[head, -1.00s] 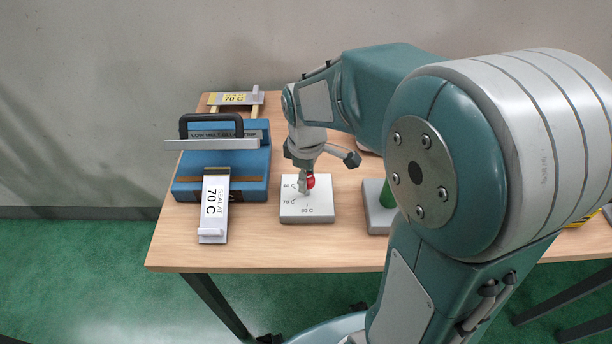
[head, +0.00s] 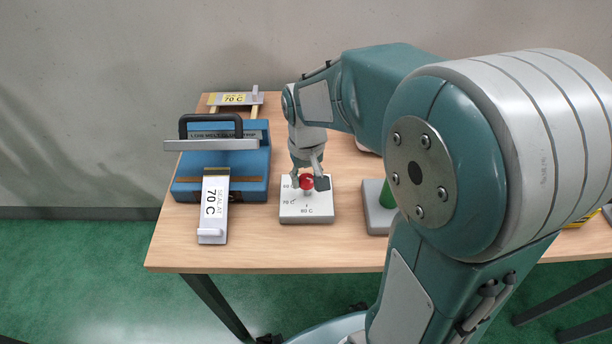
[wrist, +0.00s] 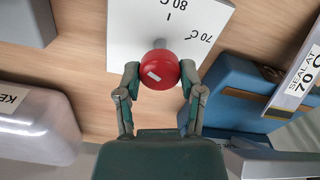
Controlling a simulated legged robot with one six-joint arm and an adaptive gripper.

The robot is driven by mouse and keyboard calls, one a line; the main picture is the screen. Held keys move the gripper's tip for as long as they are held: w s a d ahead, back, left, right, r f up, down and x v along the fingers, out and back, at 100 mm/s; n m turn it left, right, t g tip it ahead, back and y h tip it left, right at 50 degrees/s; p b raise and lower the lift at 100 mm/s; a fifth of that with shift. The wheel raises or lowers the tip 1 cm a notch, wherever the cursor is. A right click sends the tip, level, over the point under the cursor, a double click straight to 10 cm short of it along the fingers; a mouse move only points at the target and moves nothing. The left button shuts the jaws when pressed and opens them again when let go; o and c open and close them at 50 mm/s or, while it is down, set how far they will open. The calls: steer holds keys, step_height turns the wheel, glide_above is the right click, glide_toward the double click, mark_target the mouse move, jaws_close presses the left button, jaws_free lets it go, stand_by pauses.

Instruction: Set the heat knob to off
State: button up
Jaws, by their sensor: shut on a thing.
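The heat knob is a red round knob (head: 306,182) on a white base plate (head: 305,213) marked with 60, 70 C and 80 C. In the wrist view the red knob (wrist: 160,70) carries a small white mark, and the white plate (wrist: 135,35) shows 80 C and 70 C with tick marks. My gripper (head: 309,184) is over the plate with its fingers on either side of the knob. In the wrist view my gripper (wrist: 160,82) is shut on the knob, a fingertip at each side. No off label is readable.
A blue sealing machine (head: 220,165) with a black handle stands left of the plate, with a "SEAL AT 70 C" sign (head: 214,205) before it. A grey base with a green button (head: 387,196) stands close on the right. Bare table (head: 270,255) lies in front.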

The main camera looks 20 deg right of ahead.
mark_target(305, 178)
steer(key=m, duration=0.6)
steer(key=shift+s+f, duration=0.1)
steer(key=shift+f, duration=0.05)
steer(key=m, duration=0.6)
steer(key=shift+m, duration=0.3)
steer(key=o, duration=1.1)
steer(key=shift+o, duration=0.2)
steer(key=shift+a, duration=0.1)
step_height(305, 178, up, 12)
